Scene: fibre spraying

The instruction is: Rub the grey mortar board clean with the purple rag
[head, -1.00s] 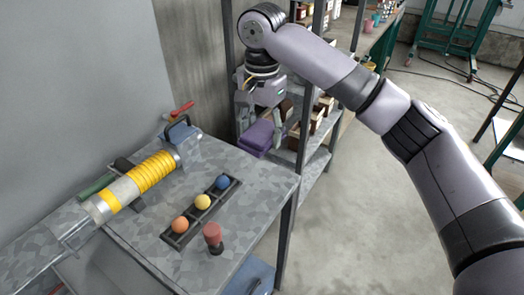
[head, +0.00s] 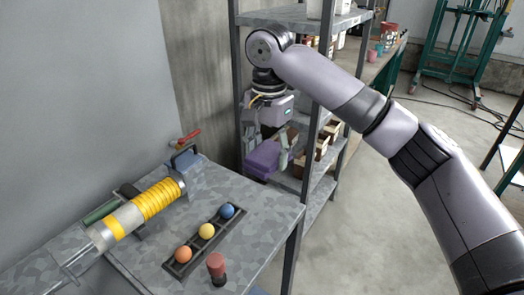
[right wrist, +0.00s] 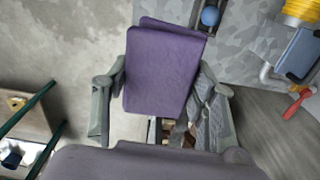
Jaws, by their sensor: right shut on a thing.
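My right gripper (head: 267,148) is shut on the purple rag (head: 263,158), a folded thick pad. It holds the rag in the air at the shelf rack, beyond the far right corner of the metal table. In the right wrist view the rag (right wrist: 165,70) sits between the two fingers of the right gripper (right wrist: 160,85) and hides much of what lies behind it. I cannot make out the grey mortar board with certainty in either view. My left gripper is not in view.
The metal table (head: 255,195) carries a yellow-banded cylinder device (head: 150,205), a rack with orange, yellow and blue balls (head: 206,231), and a red-topped peg (head: 216,266). The metal shelf rack (head: 285,16) holds small wooden boxes (head: 304,160). Concrete floor (head: 370,230) lies open at right.

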